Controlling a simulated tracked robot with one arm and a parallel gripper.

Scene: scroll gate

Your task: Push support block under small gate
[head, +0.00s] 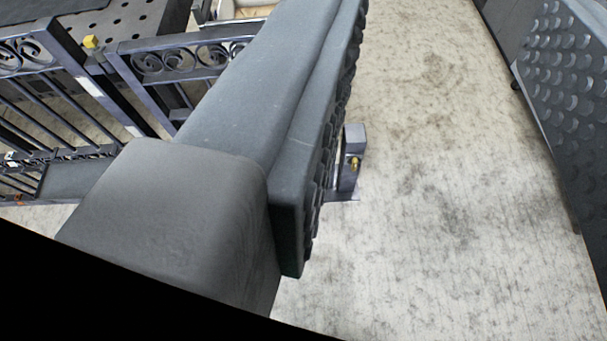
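My gripper (445,120) is open. Its two broad grey fingers with studded inner pads stand far apart, with bare floor between them. The dark metal gate with scrollwork (182,62) shows at upper left, partly hidden behind the left finger. A short grey post with a brass-coloured fitting (355,150) shows just right of the left finger, close beside its pad in the picture; I cannot tell whether they touch. I cannot make out the support block for sure. A flat dark piece (75,182) lies low behind the bars at left.
Another barred, scrolled panel (30,110) stands at the far left, joined near a yellow-capped post (91,42). A dark perforated plate (125,22) lies beyond it. The pale mottled floor (445,230) is clear to the right of the post.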

